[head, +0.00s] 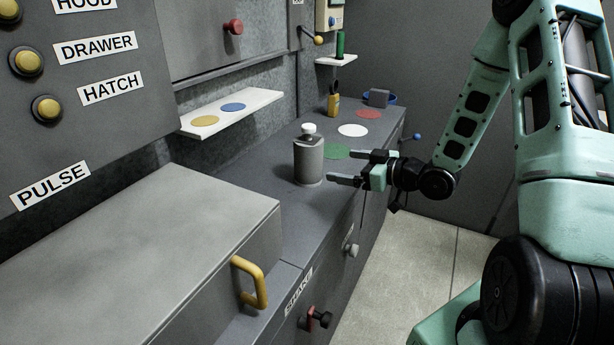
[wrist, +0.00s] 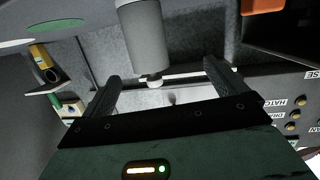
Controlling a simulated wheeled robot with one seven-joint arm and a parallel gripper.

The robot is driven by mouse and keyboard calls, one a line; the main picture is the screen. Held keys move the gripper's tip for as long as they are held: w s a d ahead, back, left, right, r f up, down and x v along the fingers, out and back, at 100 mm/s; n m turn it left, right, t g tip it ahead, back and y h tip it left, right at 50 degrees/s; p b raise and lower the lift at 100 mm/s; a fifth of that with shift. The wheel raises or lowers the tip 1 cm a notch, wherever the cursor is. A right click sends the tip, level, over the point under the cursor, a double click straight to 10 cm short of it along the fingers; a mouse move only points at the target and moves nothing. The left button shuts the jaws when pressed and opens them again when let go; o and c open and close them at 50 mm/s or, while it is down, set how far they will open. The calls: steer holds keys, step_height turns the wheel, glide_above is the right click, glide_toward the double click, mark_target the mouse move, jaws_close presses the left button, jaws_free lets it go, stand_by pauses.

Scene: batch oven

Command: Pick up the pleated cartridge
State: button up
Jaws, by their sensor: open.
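A grey upright cylinder with a white knob on top, which I take for the pleated cartridge (head: 308,160), stands on the dark counter near its front edge; I cannot make out pleats. My gripper (head: 343,167) is open and empty just to its right, at about its height, fingers pointing towards it. In the wrist view the cylinder (wrist: 149,38) appears upside down, in front of and between the two open fingers, its white knob (wrist: 155,80) showing at its lower end. The fingers do not appear to touch it.
Green (head: 337,152), white (head: 353,130) and red (head: 368,114) discs lie along the counter (head: 262,190). A white shelf (head: 232,111) overhangs the back. A large grey box with a yellow handle (head: 250,283) is at front left.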

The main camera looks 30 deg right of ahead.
mark_target(321, 151)
steer(key=s+d+t, duration=0.2)
steer(key=d, duration=0.2)
steer(key=shift+m+t+y, duration=0.3)
steer(key=shift+m, duration=0.1)
steer(key=x, duration=0.5)
steer(key=p+x, duration=0.1)
steer(key=x, duration=0.4)
steer(key=shift+w+a+f, duration=0.2)
steer(key=shift+a+f, duration=0.05)
steer(key=shift+a, duration=0.05)
steer(key=shift+f+p+x, duration=0.15)
steer(key=shift+p+x, duration=0.2)
steer(key=shift+x, duration=1.3)
steer(key=shift+f+p+x, duration=0.1)
steer(key=shift+p+x, duration=0.25)
steer(key=shift+x, duration=1.25)
steer(key=shift+a, duration=0.1)
steer(key=c, duration=1.3)
